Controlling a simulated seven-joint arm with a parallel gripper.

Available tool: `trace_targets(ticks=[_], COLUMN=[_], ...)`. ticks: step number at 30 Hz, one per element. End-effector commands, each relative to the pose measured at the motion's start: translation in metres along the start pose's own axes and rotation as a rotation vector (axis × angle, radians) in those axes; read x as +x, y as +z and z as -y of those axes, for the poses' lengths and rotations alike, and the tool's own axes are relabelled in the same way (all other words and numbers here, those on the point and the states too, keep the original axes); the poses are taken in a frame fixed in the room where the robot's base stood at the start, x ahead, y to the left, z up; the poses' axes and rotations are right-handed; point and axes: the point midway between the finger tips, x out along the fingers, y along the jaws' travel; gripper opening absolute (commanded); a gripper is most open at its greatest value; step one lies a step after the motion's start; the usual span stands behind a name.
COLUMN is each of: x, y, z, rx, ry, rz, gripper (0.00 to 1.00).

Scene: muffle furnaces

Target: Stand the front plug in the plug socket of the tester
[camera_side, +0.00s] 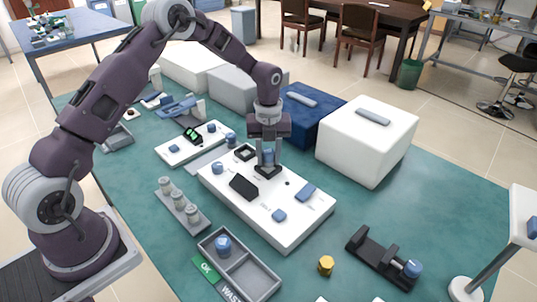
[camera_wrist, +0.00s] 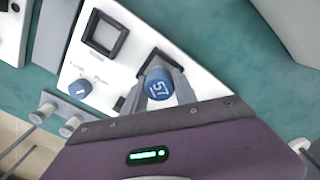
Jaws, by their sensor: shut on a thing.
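My gripper (camera_side: 267,162) points straight down over the white tester (camera_side: 295,222) and is shut on a blue plug (camera_wrist: 158,88) with the number 57 on its top. The plug also shows between the fingers in the side view (camera_side: 268,155). It is at a black square socket (camera_side: 262,172) on the tester, whose frame shows partly behind the plug in the wrist view (camera_wrist: 150,62). The fingers and plug hide most of this socket; I cannot tell how deep the plug is in it. A second black square frame (camera_wrist: 105,33) beside it is empty.
The tester carries a blue knob (camera_wrist: 80,88) and a dark display (camera_side: 243,186). A blue box (camera_side: 305,118) and a white box (camera_side: 365,140) stand behind. A grey divided tray (camera_side: 262,283) holding a blue-topped piece (camera_side: 222,243) and a black stand (camera_side: 372,252) are in front.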

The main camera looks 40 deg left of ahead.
Motion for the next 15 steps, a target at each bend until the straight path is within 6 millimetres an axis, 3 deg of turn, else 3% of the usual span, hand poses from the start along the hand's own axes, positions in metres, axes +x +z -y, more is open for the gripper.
trace_targets(ticks=[10,11,14,15], x=[0.0106,0.0105,0.0104,0.0104], y=[0.0002,0.0003,0.0002,0.0002], z=[-0.0001,0.0000,0.0000,-0.0001], rx=[0.000,0.000,0.000,0.000], ry=[0.000,-0.001,0.000,0.000], rz=[0.001,0.001,0.001,0.001], gripper=[0.00,0.37,0.57,0.59])
